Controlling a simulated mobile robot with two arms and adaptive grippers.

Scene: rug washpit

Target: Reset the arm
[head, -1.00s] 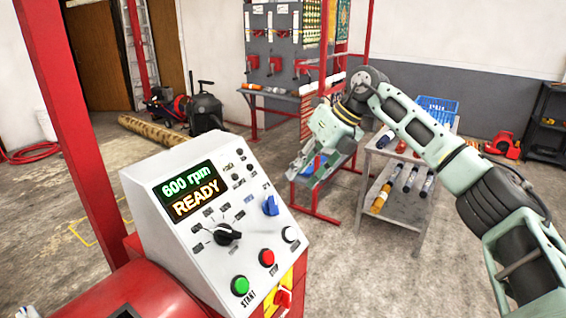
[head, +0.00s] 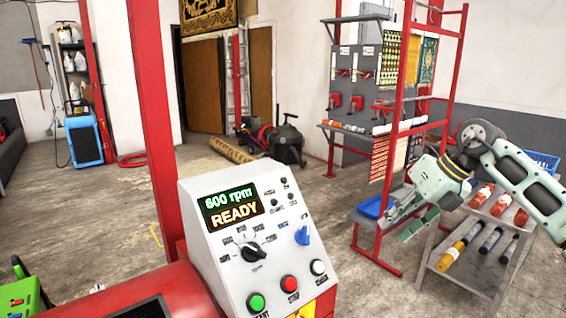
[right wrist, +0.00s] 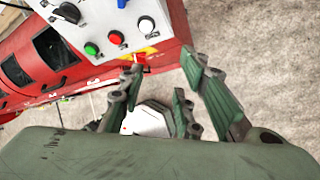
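My right arm comes in from the right edge of the head view. Its pale green gripper (head: 396,228) hangs in the air, pointing down and left, in front of the red rack's lower part as seen from the head. In the right wrist view the gripper (right wrist: 163,76) has its green-padded fingers apart, with nothing between them. Beyond the fingers lie bare floor and the edge of the red machine. My left arm and gripper are not in view.
A control panel (head: 250,243) on a red machine (head: 150,292) reads "600 rpm READY". Right of it stand a red rack (head: 396,120) and a grey cart (head: 462,284) with bottles and rollers. A rolled rug (head: 231,150) lies behind. Floor at left centre is open.

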